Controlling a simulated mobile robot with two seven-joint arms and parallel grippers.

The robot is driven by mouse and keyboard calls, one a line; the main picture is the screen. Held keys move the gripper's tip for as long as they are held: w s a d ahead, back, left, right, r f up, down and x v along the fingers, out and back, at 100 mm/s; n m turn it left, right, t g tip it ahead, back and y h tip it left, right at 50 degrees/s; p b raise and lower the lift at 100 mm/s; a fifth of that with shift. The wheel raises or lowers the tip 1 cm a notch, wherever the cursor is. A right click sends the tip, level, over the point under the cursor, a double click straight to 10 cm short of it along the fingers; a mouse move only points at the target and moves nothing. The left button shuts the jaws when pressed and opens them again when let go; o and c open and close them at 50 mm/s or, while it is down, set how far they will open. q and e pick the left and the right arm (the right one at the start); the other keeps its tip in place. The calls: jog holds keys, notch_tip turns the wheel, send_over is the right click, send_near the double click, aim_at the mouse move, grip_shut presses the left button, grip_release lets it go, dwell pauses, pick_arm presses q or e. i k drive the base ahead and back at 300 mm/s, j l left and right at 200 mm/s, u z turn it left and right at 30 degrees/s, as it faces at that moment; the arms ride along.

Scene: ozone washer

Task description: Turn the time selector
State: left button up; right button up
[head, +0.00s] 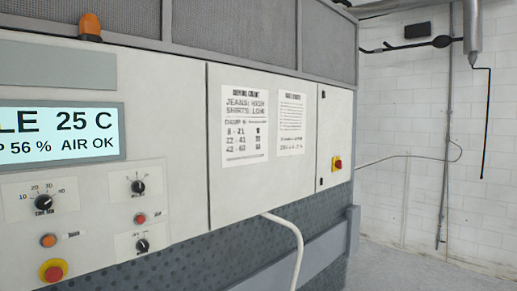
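A black knob (43,203) with a 10 to 40 scale sits on a light plate at the lower left of the washer's front panel. It looks like the time selector; the small label under it is hard to read. A second black knob (138,187) sits to its right, and a third black knob (142,245) is below that one. Neither of my grippers shows in the head view.
A lit display (60,133) reads 25 C and AIR OK. A white bent pipe (297,245) sticks out below the panel. Floor (400,268) at right is clear.

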aim_at(43, 202)
jog(key=j, duration=0.5)
jog(key=i+j, duration=0.15)
jog(key=j, duration=0.3)
jog(key=j+u, duration=0.1)
jog(key=j, duration=0.4)
jog(key=i+j, duration=0.15)
jog(key=j, duration=0.35)
